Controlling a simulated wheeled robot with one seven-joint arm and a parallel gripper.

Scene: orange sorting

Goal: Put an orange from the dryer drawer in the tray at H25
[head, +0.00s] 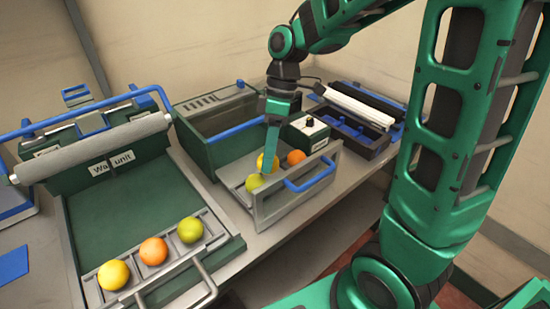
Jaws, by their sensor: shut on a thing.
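The grey drawer (262,222) stands pulled out of the green middle unit, with a blue handle. An orange fruit (296,157) sits at its right and a yellow-green fruit (254,183) near its front left. My gripper (268,165) points down into the drawer, shut on a yellow fruit (275,164) between the other two. Its fingers partly hide that fruit, and I cannot tell whether it is lifted off the drawer floor. No H25 mark is readable, so I cannot tell which tray it is.
At left, a wax unit (110,215) has a roller and a front rack holding yellow (113,275), orange (153,251) and green (190,230) fruits. A small white-topped box (308,128) and a dark blue-barred tray (345,130) stand behind the drawer. My arm hides the right side.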

